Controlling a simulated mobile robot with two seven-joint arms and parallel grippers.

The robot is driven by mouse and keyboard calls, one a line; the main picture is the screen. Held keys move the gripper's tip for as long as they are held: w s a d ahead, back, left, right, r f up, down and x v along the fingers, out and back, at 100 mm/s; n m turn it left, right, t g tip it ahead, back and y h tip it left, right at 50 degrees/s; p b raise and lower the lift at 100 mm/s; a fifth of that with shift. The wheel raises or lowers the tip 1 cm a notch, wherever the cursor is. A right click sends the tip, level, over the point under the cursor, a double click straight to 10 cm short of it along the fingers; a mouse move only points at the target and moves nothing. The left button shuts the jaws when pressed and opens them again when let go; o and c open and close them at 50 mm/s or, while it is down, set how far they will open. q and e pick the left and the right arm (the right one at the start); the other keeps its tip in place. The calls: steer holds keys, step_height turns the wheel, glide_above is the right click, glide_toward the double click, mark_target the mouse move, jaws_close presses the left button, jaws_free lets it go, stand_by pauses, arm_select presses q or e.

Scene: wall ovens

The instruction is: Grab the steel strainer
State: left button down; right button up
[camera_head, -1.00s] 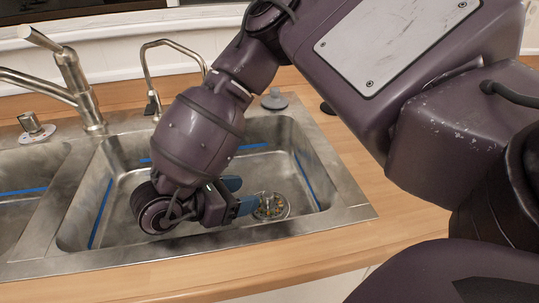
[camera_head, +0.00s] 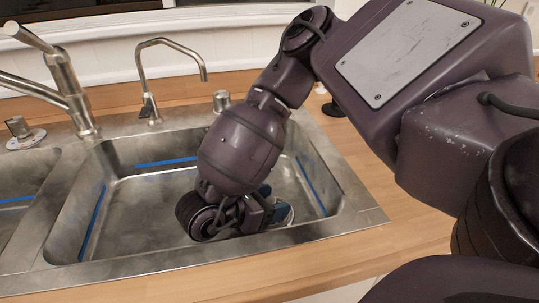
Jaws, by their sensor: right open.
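My right gripper (camera_head: 275,203) is low inside the right-hand sink basin (camera_head: 145,203), near its right front corner. Its blue fingers are apart, with one finger behind the other in this view. The steel strainer was visible at this end of the basin earlier. Now it is almost wholly hidden by the gripper and its fingers, so I cannot tell whether the fingers touch it or are around it. My left gripper is not in view.
The steel rim (camera_head: 345,222) surrounds the basin, whose walls carry blue strips (camera_head: 313,184). Two faucets stand behind the sink, a thick one (camera_head: 68,92) and a thin curved one (camera_head: 160,50). Wooden counter (camera_head: 410,215) lies to the right.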

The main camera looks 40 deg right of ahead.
steer(key=shift+c, duration=0.5)
steer(key=c, duration=0.9)
steer(key=shift+r, duration=0.1)
